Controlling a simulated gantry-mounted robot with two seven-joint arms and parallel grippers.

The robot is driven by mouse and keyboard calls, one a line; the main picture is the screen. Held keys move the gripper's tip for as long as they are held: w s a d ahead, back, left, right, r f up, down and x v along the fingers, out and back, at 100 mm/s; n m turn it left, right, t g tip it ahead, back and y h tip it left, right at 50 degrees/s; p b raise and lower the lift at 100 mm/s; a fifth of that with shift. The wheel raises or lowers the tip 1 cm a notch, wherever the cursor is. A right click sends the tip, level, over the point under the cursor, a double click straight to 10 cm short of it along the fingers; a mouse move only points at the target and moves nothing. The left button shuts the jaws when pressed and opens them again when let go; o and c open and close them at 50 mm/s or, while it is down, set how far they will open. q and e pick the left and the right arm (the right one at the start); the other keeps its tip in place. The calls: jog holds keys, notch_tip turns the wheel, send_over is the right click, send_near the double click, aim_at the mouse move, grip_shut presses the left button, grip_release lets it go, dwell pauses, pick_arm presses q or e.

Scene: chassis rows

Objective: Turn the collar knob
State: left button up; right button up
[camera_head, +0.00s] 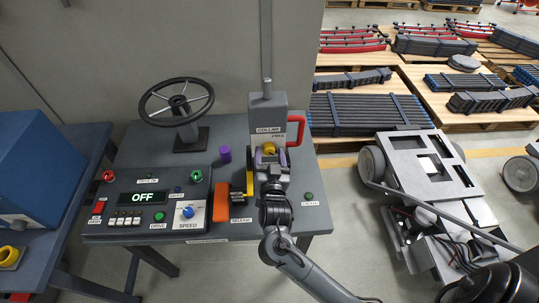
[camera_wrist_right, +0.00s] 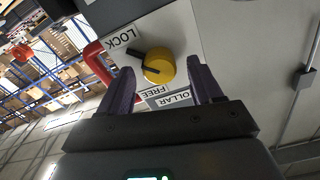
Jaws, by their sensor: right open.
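The yellow collar knob (camera_wrist_right: 158,66) sits on a grey box (camera_head: 267,112) labelled COLLAR. In the wrist view its black pointer (camera_wrist_right: 135,54) points toward the LOCK label (camera_wrist_right: 121,38); the FREE label (camera_wrist_right: 151,96) lies below. The knob also shows in the head view (camera_head: 268,147), partly hidden by my gripper. My right gripper (camera_head: 271,160) is in front of the knob. Its purple fingers (camera_wrist_right: 160,74) are open, one on each side of the knob, with visible gaps. My left gripper is not in view.
A red handle (camera_head: 296,129) sticks out right of the collar box. Left of my gripper are a yellow and black lever (camera_head: 249,184), a purple knob (camera_head: 225,154) and a panel reading OFF (camera_head: 142,198). A steering wheel (camera_head: 177,101) stands behind them.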

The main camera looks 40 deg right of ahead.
jog(key=shift+w+d, duration=0.1)
jog(key=shift+w, duration=0.05)
jog(key=c, duration=1.1)
jog(key=shift+o, duration=0.2)
jog(key=shift+r+n+p, duration=0.15)
jog(key=shift+n+p, duration=0.25)
jog(key=shift+p, duration=0.35)
jog(key=n+p, duration=1.1)
jog(key=p, duration=0.4)
jog(key=shift+r+n+p, duration=0.1)
jog(key=shift+n+p, duration=0.2)
jog(key=shift+n, duration=0.1)
jog(key=n+p, duration=0.3)
jog(key=n, duration=0.1)
jog(key=shift+f+n+p, duration=0.25)
jog(key=shift+n+p, duration=0.25)
jog(key=shift+n, duration=0.3)
jog(key=o, duration=1.1)
jog(key=shift+c, duration=0.2)
